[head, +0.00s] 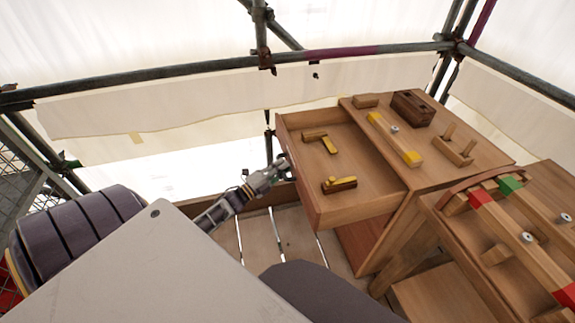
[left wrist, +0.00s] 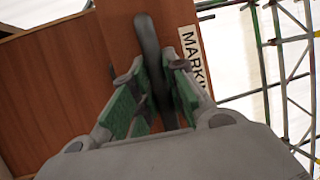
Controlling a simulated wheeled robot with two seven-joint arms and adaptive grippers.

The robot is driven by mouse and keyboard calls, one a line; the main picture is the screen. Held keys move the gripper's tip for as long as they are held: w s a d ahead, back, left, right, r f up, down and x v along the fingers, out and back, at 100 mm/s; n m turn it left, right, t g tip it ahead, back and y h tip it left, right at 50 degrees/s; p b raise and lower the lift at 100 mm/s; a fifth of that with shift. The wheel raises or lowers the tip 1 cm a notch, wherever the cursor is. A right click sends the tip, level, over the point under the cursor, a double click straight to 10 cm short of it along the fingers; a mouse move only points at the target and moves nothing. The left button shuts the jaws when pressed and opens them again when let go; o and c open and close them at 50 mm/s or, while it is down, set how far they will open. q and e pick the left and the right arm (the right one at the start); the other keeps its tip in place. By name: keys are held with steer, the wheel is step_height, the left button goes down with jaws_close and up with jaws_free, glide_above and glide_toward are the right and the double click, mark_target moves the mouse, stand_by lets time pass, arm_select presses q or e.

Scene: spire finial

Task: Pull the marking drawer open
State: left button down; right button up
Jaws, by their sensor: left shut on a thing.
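The marking drawer (head: 345,202) stands well out from the left side of the wooden bench (head: 440,150), and its inside shows. Two wood-and-brass tools lie in it, one towards the back (head: 318,140) and one nearer the front (head: 340,184). My left gripper (head: 283,165) is at the drawer's front face. In the left wrist view, its green-padded fingers (left wrist: 152,95) are shut around a dark bar handle (left wrist: 148,45). A label (left wrist: 194,58) reading "MARKI" is beside the handle, partly hidden by a finger. My right gripper is not in view.
On the bench top are a yellow-ended wooden bar (head: 395,138), a dark block (head: 412,107) and a small pronged rack (head: 457,147). A second wooden stand with a red-and-green-marked piece (head: 515,232) is at right. Scaffold tubes (head: 200,72) run behind.

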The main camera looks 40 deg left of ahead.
arm_select(q)
steer(key=shift+s+a+f, duration=0.1)
steer(key=shift+s+a, duration=0.1)
steer(key=shift+s, duration=0.05)
steer(key=c, duration=1.4)
jaws_free()
steer(key=shift+s, duration=0.1)
steer(key=shift+v, duration=5.9)
